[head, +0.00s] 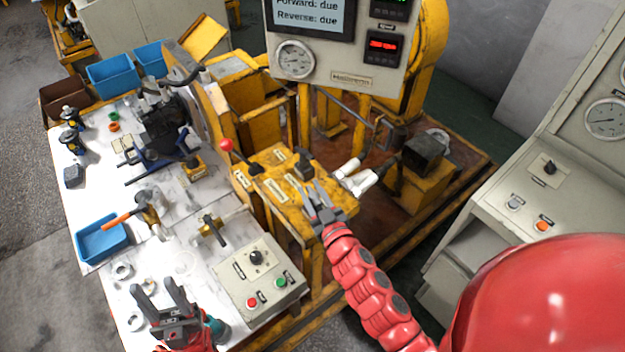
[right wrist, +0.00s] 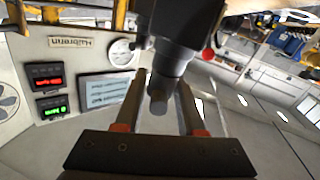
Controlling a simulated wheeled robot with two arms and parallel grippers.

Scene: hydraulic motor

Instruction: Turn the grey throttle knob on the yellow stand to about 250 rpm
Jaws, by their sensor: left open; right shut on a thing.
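The yellow stand (head: 272,163) is in the middle of the head view, with a red-balled lever (head: 226,145) at its left. My right gripper (head: 309,187) reaches over the stand's right part and is shut on the grey throttle knob. The fingers mostly hide the knob in the head view. In the right wrist view a dark grey cylinder, the knob (right wrist: 160,88), sits between the two fingers (right wrist: 160,110). A red speed display (head: 383,45) is lit on the panel above; its digits are too small to read. My left gripper (head: 168,300) is open and empty over the white bench.
The white bench (head: 185,265) holds a control box (head: 262,275), blue bins (head: 103,240), an orange-handled hammer (head: 125,215) and motor parts. The panel's screen (head: 310,12) reads "Forward: due, Reverse: due". A grey console (head: 520,200) stands at the right. White pipe-like parts (head: 360,178) lie right of the stand.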

